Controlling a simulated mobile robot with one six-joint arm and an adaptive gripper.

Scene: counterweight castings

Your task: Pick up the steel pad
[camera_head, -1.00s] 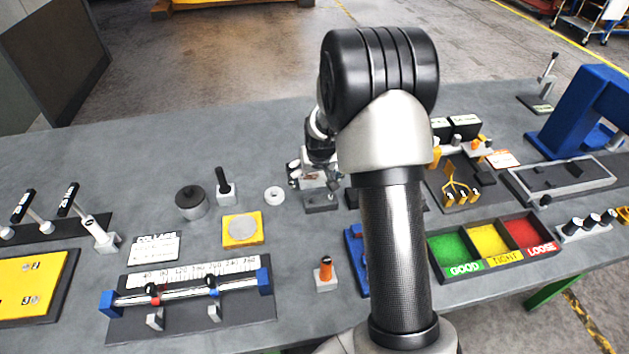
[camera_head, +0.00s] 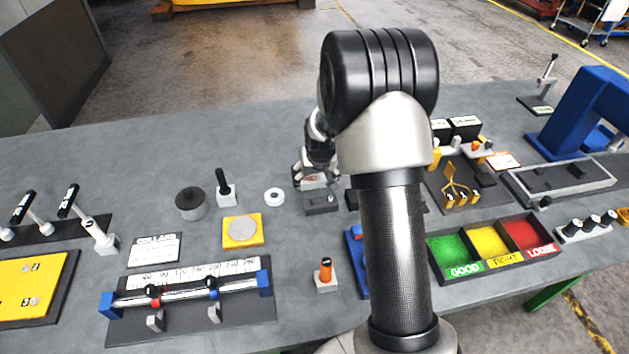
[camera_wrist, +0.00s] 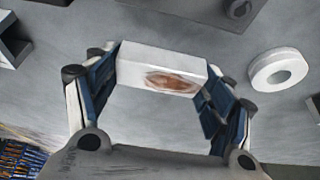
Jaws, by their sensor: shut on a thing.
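The steel pad (camera_wrist: 162,70) is a pale grey block with a rusty brown patch on its near face. In the wrist view it sits between the two fingers of my gripper (camera_wrist: 160,82), and the gripper is shut on it. The blue finger pads lie against its left and right ends. In the head view my gripper (camera_head: 318,172) is small and partly hidden by my own arm, over the middle of the bench. I cannot tell there how far the pad is above the bench top.
A white ring (camera_wrist: 280,69) lies right of the pad in the wrist view. In the head view, a dark grey block (camera_head: 320,205) is just below my gripper.

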